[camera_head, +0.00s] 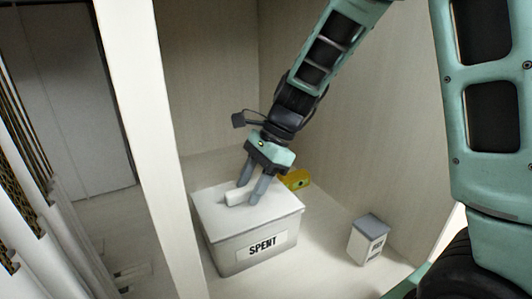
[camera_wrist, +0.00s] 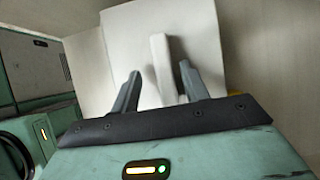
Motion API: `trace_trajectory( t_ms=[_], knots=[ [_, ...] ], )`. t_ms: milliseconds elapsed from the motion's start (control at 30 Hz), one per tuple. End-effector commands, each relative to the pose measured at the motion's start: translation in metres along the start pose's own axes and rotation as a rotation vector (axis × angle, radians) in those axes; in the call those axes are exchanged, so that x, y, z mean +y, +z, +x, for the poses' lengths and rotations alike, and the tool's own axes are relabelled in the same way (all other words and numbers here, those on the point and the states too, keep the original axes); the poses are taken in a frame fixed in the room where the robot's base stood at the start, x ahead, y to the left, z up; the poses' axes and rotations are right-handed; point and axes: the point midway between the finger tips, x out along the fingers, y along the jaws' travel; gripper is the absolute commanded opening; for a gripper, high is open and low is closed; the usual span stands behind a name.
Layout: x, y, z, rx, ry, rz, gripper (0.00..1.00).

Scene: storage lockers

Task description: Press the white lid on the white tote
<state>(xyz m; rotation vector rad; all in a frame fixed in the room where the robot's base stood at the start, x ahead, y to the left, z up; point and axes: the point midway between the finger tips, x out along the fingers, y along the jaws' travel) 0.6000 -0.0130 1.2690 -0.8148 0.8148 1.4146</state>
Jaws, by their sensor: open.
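The white tote (camera_head: 228,254) stands on the locker floor with a "SPENT" label on its front. The white lid (camera_head: 213,209) lies on top of the tote and looks about level; I cannot tell whether it is fully seated. A raised white bar handle (camera_head: 238,197) is on the lid. My gripper (camera_head: 252,192) is open just above the lid, pointing down, with its fingers around the handle. In the wrist view, the handle (camera_wrist: 162,65) stands between the two fingers of my gripper (camera_wrist: 157,85), with gaps, over the lid (camera_wrist: 205,30).
A yellow object (camera_head: 298,179) sits behind the tote, partly hidden. A small white box with a grey top (camera_head: 368,240) stands to the right. Locker walls rise behind and at the right, and a white upright panel (camera_head: 150,130) is at the left. Floor between tote and box is clear.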

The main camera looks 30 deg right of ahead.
Motion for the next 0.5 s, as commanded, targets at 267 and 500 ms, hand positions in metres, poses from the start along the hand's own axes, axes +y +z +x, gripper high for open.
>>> trace_trajectory(
  t_ms=[267, 500],
  knots=[
    [-0.001, -0.001, -0.057, 0.001, -0.008, -0.001, 0.45],
    [-0.001, -0.002, -0.113, 0.002, -0.007, 0.001, 0.45]
  ],
)
